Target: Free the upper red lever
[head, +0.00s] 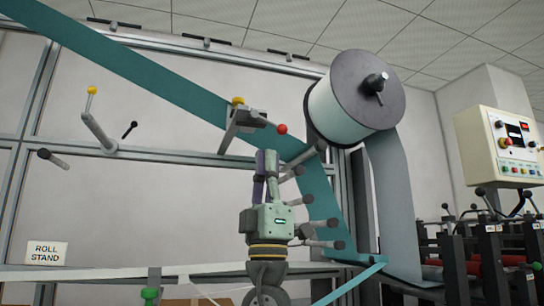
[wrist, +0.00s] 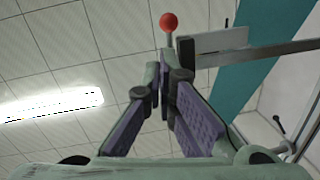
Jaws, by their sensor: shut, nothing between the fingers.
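The upper red lever (head: 282,129) shows as a red ball on a short dark arm, jutting from a grey bracket (head: 237,124) with a yellow knob on top. In the wrist view the red ball (wrist: 169,22) stands beyond my fingertips, on a pale stem beside the bracket. My gripper (head: 266,158) points up, below and slightly left of the red ball in the head view. Its purple-padded fingers (wrist: 165,82) are shut with nothing between them. They appear apart from the lever; the exact distance is unclear.
A teal web (head: 150,75) runs diagonally behind the bracket and down past rollers (head: 322,223) right of my gripper. A large white roll (head: 345,100) hangs at upper right. A yellow-tipped lever (head: 92,90) and black knobs are at left. A control box (head: 500,145) stands far right.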

